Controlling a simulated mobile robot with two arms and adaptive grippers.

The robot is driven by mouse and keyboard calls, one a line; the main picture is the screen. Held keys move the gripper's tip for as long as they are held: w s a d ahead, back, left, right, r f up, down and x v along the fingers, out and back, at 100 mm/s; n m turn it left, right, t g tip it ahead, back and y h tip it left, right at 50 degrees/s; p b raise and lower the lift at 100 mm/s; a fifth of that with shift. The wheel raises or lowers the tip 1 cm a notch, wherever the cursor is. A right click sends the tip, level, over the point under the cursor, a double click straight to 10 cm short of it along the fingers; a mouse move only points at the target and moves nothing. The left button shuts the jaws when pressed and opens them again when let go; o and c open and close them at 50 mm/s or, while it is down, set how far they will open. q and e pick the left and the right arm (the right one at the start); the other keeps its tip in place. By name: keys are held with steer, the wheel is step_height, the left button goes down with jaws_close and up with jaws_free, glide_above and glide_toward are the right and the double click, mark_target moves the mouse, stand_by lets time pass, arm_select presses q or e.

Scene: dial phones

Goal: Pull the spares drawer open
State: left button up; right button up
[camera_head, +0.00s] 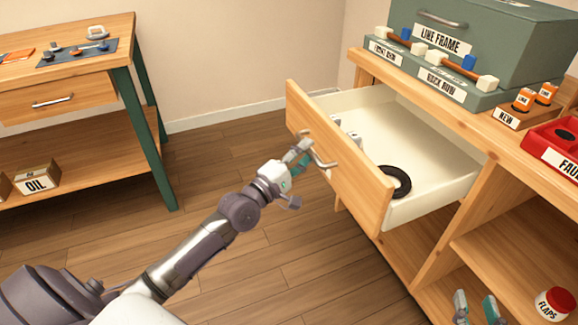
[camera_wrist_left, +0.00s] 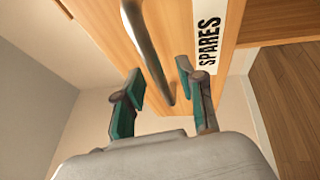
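The spares drawer (camera_head: 350,178) stands well out from the wooden bench, its pale inside showing. In the left wrist view its wooden front (camera_wrist_left: 178,35) carries a SPARES label (camera_wrist_left: 207,38). A curved metal handle (camera_head: 322,158) is on the front; it also shows in the left wrist view (camera_wrist_left: 143,42). My left gripper (camera_head: 303,153) is at the handle, its fingers apart on either side of the bar in the left wrist view (camera_wrist_left: 158,95). I see no clear grip on it. My right gripper (camera_head: 476,306) is low at the right, fingers apart and empty.
A black ring (camera_head: 395,182) and small white parts (camera_head: 352,133) lie in the drawer. The bench top holds a green LINE FRAME box (camera_head: 510,45) and a red tray (camera_head: 545,145). A FLAPS jar (camera_head: 554,303) is below. The floor (camera_head: 260,255) beside the drawer is clear.

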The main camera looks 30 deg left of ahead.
arm_select(q)
steer(key=v, duration=1)
steer(key=shift+s, duration=0.25)
